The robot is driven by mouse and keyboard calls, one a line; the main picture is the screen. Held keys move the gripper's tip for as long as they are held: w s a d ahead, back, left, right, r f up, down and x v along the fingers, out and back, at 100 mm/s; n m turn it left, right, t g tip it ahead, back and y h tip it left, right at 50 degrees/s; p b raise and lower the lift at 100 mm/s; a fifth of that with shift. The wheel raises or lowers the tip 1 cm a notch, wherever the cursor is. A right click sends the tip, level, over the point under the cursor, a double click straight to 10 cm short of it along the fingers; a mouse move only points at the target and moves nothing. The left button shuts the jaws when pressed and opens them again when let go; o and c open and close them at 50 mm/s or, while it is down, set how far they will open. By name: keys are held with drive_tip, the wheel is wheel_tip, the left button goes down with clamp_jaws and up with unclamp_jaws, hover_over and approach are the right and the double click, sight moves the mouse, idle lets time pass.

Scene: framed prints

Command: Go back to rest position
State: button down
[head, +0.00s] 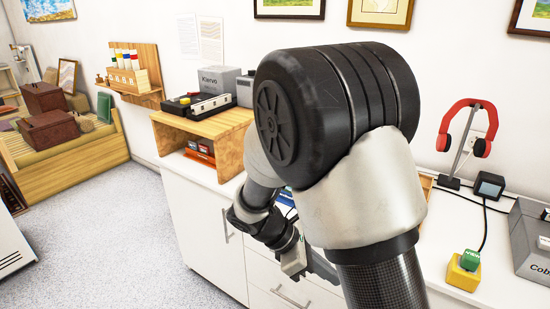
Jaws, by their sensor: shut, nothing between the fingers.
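My arm fills the middle of the head view and bends down toward the white cabinet. My gripper (312,263) is partly visible low in the middle, in front of the cabinet's drawers and near the counter edge. It is shut and empty. My upper arm link hides part of it and the counter behind it.
A white cabinet (205,225) with drawers runs along the wall. On it are a wooden shelf box (232,127) at left, red headphones (481,147) on a stand, a yellow box with a green button (464,270) and a grey box (530,240) at right. Speckled floor (110,230) is clear at left.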

drive_tip(key=s+d+r+m+t+y, duration=0.1)
drive_tip(key=s+r+m+t+y, duration=0.25)
drive_tip(key=s+r+m, duration=0.4)
drive_tip(key=s+d+r+m+t+y, duration=0.1)
drive_tip(key=s+r+m+t+y, duration=0.3)
drive_tip(key=r+m, duration=0.65)
wheel_tip(320, 180, up, 27)
drive_tip(key=s+g+y+p, duration=0.1)
drive_tip(key=p, duration=2.5)
drive_tip(key=shift+a, duration=0.15)
